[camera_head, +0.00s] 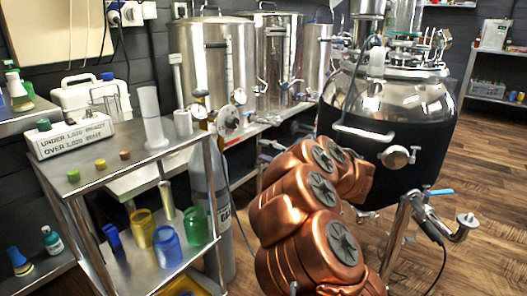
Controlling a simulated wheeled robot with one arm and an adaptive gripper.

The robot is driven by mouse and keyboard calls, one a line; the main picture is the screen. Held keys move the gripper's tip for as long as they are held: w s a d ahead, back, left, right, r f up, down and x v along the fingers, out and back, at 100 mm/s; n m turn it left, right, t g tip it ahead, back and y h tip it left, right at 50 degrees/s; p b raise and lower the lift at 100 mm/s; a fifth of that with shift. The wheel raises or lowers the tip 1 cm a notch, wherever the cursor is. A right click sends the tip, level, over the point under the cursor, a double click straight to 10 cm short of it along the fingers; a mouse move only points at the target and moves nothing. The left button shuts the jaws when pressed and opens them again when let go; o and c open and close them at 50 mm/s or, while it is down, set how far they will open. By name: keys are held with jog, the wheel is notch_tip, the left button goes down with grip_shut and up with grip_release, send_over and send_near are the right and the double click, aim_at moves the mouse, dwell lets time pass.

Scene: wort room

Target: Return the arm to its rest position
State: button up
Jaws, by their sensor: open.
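My copper-coloured arm (305,215) shows in the lower middle of the head view, with several dark round joint caps. It looks folded, its links close together. My gripper is not visible, so I cannot see its fingers or whether it holds anything. The arm stands in front of a large steel tank with a black jacket (345,145) and covers part of it. I cannot tell from this view whether the arm touches the tank.
A steel shelf cart (150,155) stands left, with a labelled white box (70,137), small coloured caps and a clear cylinder (152,115) on top. Coloured jars stand below. A grey gas cylinder (212,200) stands beside the cart. Wooden floor (490,190) is free at right.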

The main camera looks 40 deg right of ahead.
dwell(0.4)
jog(key=w+d+r+m+h+p, duration=0.15)
jog(key=r+m+h+p, duration=0.3)
jog(key=r, duration=0.45)
jog(key=w+d+r+m+h+p, duration=0.1)
jog(key=d+r+m+h+p, duration=0.15)
jog(key=r+h+p, duration=0.5)
jog(key=s+a+r+m+g+h+p, duration=0.2)
jog(key=s+r+m+g+p, duration=0.3)
jog(key=r+m+p, duration=0.4)
jog(key=s+a+r+m+g+y+p, duration=0.1)
jog(key=s+a+g+y+p, duration=0.4)
jog(key=s+a+p, duration=0.5)
jog(key=s+a+r+m+g+y+p, duration=0.1)
jog(key=s+a+m+g+y+p, duration=0.2)
jog(key=s+a+g+p, duration=0.6)
jog(key=s+a+y+p, duration=0.1)
jog(key=s+a+y, duration=0.1)
jog(key=s+a, duration=1.2)
jog(key=shift+s+a+r+m, duration=0.15)
jog(key=shift+a+r+m, duration=0.25)
jog(key=shift+a, duration=1.2)
